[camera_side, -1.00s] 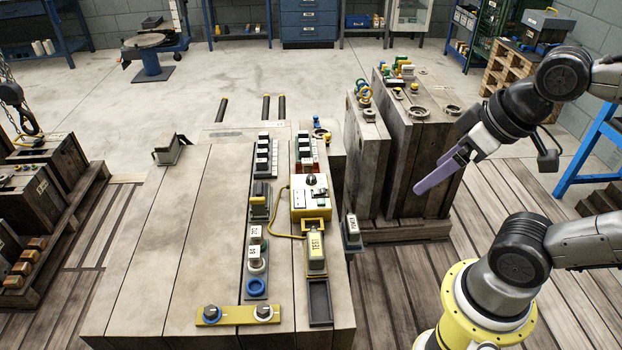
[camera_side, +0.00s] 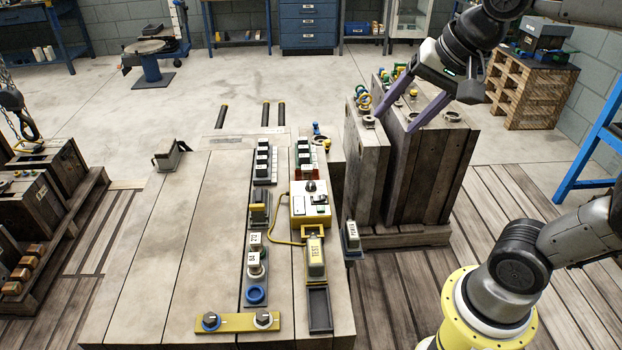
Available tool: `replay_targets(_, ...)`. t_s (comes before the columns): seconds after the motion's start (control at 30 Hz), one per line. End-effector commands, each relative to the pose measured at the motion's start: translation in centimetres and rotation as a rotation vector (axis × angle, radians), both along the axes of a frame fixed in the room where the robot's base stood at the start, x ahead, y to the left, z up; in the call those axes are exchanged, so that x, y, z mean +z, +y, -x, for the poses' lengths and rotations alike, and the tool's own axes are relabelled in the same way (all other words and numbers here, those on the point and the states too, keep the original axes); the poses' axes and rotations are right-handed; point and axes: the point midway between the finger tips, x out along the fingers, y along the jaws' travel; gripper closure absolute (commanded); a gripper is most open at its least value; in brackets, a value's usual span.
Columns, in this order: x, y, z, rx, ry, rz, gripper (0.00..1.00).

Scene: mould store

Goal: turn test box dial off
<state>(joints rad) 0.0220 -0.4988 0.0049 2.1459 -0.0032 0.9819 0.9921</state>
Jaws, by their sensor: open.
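The test box (camera_side: 311,205) is a yellow and white box on the right part of the wooden bench top. Its black dial (camera_side: 309,186) sits on the upper face; its exact pointer direction is too small to tell. A yellow cable runs from the box's left side, and a connector marked TEST (camera_side: 316,257) stands in front of it. My gripper (camera_side: 396,121) is open, with two purple fingers spread apart. In the picture it is up and right of the test box, in front of the tall wooden blocks, empty and apart from the dial.
Tall wooden blocks (camera_side: 431,176) stand right of the bench. A connector marked POWER (camera_side: 351,236) is at the bench's right edge. A yellow plate with two knobs (camera_side: 238,322) lies at the front. Black switch rows (camera_side: 263,160) are behind.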

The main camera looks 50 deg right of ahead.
Motion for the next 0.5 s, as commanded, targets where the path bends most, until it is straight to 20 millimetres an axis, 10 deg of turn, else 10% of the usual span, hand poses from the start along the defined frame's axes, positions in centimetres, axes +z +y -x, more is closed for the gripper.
replay_targets(0.27,0.4,-2.0,-11.1,-0.482,0.093,-0.215,0.36)
replay_targets(0.5,-3.9,-4.4,-19.7,-0.797,0.182,-0.311,0.36)
